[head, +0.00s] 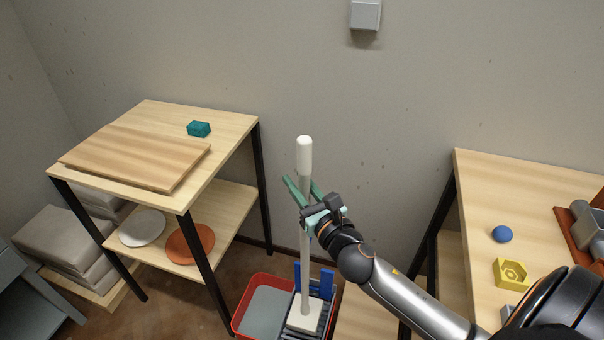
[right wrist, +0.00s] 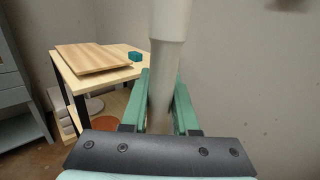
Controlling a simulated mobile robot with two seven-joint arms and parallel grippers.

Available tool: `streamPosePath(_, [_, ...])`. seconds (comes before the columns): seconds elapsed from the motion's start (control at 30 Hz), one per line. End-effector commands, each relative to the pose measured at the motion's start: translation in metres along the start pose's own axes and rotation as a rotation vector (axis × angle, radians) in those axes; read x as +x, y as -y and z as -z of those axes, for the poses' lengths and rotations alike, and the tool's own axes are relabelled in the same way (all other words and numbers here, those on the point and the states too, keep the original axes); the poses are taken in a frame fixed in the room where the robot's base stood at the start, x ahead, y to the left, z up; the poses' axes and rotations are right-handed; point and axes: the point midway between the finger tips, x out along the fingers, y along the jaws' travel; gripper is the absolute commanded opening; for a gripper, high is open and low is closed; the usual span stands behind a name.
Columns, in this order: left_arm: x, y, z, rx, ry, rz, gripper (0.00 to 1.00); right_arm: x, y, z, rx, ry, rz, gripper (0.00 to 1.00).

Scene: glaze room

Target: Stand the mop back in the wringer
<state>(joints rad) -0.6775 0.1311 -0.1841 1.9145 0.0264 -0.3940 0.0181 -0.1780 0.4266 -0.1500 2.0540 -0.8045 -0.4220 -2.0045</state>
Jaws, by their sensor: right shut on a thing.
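The mop (head: 305,245) has a pale handle with a thick white grip at its top, and it stands nearly upright. My right gripper (head: 302,186) is shut on the handle just below that grip; the handle (right wrist: 162,95) also shows between the teal fingers (right wrist: 160,100) in the right wrist view. The mop's white block-like foot is at the grey slatted wringer (head: 325,318) with a blue upright part, on the red bucket (head: 238,318). I cannot tell whether the foot rests in the wringer or hangs just above it. My left gripper is not in view.
A wooden shelf table (head: 235,130) at left holds a board (head: 135,158) and a teal block (head: 199,129); plates lie below. A right-hand table (head: 480,185) holds a blue ball (head: 502,234) and a yellow piece (head: 510,273). The wall is close behind the bucket.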

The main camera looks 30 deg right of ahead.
Motion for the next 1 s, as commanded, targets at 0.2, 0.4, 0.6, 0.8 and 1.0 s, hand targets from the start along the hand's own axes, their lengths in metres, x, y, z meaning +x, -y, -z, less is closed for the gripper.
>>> streamPosePath(0.2, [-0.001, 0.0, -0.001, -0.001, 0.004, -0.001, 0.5, 0.011, 0.015, 0.0, 0.011, 0.011, 0.013, 0.0])
streamPosePath(0.4, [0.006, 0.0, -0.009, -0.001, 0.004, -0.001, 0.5, 0.011, 0.015, 0.01, 0.012, 0.011, 0.013, 0.0])
streamPosePath(0.6, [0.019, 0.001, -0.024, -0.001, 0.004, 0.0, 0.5, 0.01, 0.015, 0.029, 0.012, 0.011, 0.013, 0.0])
streamPosePath(0.8, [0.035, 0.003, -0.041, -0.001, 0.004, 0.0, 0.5, 0.009, 0.014, 0.051, 0.013, 0.01, 0.012, 0.0])
streamPosePath(1.0, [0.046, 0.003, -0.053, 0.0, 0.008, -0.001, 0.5, 0.008, 0.014, 0.066, 0.011, 0.011, 0.012, 0.0])
